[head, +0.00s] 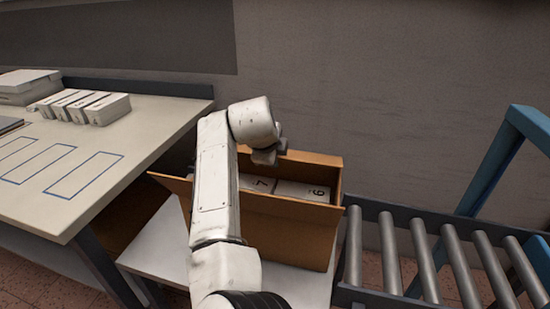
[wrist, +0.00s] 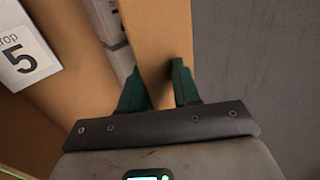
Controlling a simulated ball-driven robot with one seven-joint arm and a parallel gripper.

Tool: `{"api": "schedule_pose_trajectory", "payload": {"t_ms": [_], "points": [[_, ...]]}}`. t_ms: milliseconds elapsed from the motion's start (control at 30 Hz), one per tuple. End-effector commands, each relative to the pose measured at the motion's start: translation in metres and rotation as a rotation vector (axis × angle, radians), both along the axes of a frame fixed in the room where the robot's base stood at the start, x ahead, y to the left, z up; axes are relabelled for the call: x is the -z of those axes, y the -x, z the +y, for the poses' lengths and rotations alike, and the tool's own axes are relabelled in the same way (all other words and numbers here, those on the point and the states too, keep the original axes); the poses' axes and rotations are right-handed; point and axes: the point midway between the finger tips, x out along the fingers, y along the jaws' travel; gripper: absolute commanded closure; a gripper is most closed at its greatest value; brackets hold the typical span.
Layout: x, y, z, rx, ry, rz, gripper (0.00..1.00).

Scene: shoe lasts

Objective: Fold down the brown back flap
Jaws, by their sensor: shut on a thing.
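An open brown carton (head: 290,232) stands on a light platform. Its brown back flap (head: 315,158) rises along the far side, partly hidden by my arm; it also shows in the wrist view (wrist: 160,35), running upward between my fingers. My gripper (wrist: 159,90) has one green finger on each side of this brown panel and is shut on it. In the head view my gripper (head: 268,155) is at the carton's far edge, its fingertips mostly hidden. White boxes marked 7 and 6 (head: 302,191) lie inside the carton.
A brown side flap (head: 172,185) sticks out left of the carton. A table (head: 150,130) with several white boxes (head: 85,105) is at left. A roller conveyor (head: 420,255) and blue frame (head: 490,170) are at right. A grey wall stands behind.

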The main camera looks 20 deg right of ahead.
Motion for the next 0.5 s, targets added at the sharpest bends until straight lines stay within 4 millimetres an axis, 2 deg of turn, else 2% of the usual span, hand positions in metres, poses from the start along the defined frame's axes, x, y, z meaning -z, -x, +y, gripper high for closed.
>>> {"api": "schedule_pose_trajectory", "payload": {"t_ms": [33, 333, 367, 500], "points": [[0.0136, 0.0028, -0.0002, 0.000, -0.012, 0.024, 1.00], [0.0135, 0.0026, 0.0005, 0.000, -0.012, 0.025, 1.00], [0.0135, 0.0025, 0.0005, 0.000, -0.012, 0.025, 0.69], [0.0119, 0.0022, 0.0004, 0.000, -0.010, 0.022, 0.70]]}}
